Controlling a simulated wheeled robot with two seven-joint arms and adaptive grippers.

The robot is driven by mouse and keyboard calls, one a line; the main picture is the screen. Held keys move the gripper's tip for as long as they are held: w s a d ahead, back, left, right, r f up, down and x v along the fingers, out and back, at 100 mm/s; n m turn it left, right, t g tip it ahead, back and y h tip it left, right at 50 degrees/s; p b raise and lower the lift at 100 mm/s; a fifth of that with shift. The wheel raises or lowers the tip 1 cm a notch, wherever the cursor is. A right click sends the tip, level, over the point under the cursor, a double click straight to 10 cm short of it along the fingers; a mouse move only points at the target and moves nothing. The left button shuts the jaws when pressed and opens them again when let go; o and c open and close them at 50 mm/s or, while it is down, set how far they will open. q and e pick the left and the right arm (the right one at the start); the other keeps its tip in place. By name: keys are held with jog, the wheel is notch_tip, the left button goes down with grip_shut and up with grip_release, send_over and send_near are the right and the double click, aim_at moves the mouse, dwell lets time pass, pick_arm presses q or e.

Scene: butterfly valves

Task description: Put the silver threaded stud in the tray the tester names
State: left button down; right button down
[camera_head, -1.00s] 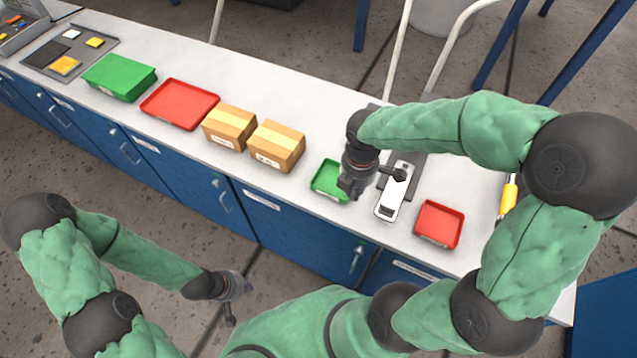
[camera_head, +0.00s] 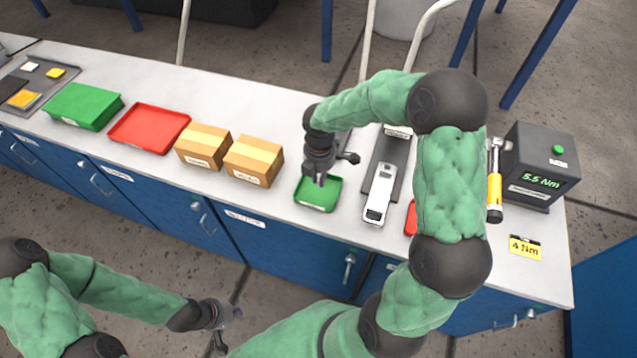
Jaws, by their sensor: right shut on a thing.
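My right gripper (camera_head: 318,182) points down over the back part of the small green tray (camera_head: 318,206). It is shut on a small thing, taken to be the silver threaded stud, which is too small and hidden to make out. The small red tray (camera_head: 410,219) is mostly hidden behind my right arm. The tester (camera_head: 540,165) is a dark box at the right with a green round light on top and a display reading 5.5 Nm. My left gripper (camera_head: 228,313) hangs in front of the bench, low in the view; its fingers are too unclear to judge.
A white device (camera_head: 380,193) on a dark base stands right of the green tray. A yellow-handled wrench (camera_head: 495,190) and a yellow 4 Nm card (camera_head: 525,248) lie near the tester. Two cartons (camera_head: 254,160), a large red tray (camera_head: 150,129) and a green box (camera_head: 83,106) stand left.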

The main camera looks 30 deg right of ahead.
jog(key=shift+w+d+f, duration=0.15)
jog(key=shift+w+f, duration=0.35)
jog(key=shift+f, duration=0.15)
jog(key=shift+f+b, duration=0.5)
jog(key=shift+f, duration=1)
jog(key=shift+f, duration=0.35)
jog(key=c, duration=1.3)
grip_release()
jog(key=shift+o, duration=0.2)
jog(key=shift+r, duration=0.15)
jog(key=shift+r, duration=0.3)
notch_tip(320, 180, up, 12)
jog(key=p, duration=0.2)
jog(key=shift+f, duration=0.1)
